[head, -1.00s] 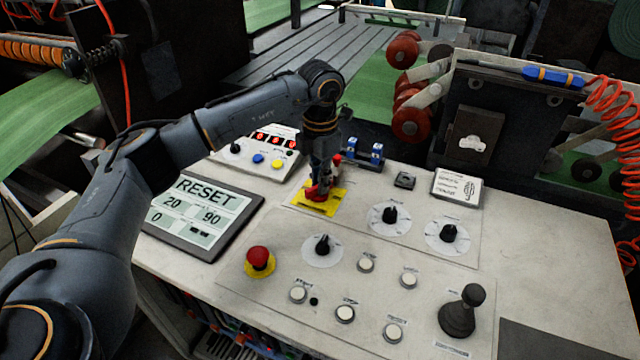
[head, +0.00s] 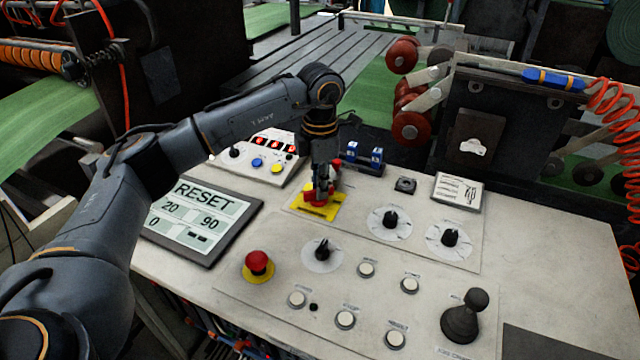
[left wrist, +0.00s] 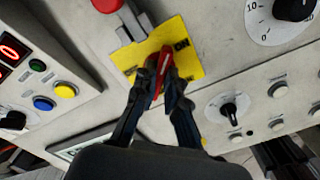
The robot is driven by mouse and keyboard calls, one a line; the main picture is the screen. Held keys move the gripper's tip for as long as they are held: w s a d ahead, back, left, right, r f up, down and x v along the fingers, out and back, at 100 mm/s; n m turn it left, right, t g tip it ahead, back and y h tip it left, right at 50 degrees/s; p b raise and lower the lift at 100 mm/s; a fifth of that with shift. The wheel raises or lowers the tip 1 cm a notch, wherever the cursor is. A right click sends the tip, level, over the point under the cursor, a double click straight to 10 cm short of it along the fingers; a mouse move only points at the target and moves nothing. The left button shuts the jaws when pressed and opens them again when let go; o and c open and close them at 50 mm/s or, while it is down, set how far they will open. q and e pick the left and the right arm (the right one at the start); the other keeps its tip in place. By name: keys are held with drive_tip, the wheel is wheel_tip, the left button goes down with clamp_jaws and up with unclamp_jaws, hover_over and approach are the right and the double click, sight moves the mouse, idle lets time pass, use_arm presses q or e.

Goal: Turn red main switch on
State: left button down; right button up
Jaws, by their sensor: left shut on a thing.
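The red main switch (left wrist: 164,62) sits on a yellow plate (head: 327,211) on the console, left of the round dials. My left gripper (head: 319,192) reaches down onto it from above. In the left wrist view my left gripper (left wrist: 163,82) is shut on the red switch handle, one finger on each side. The word ON shows on the yellow plate (left wrist: 184,58) near the handle. In the head view the gripper hides much of the switch. My right gripper is not in view.
A red emergency button (head: 258,262) on a yellow base, black dials (head: 322,249), white buttons (head: 345,320) and a joystick (head: 464,316) stand on the console nearby. A RESET screen (head: 203,217) lies to the left. A small box with coloured buttons (head: 258,162) stands behind it.

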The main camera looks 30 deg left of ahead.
use_arm(q)
drive_tip(key=c, duration=1.4)
unclamp_jaws()
wheel_tip(320, 180, up, 12)
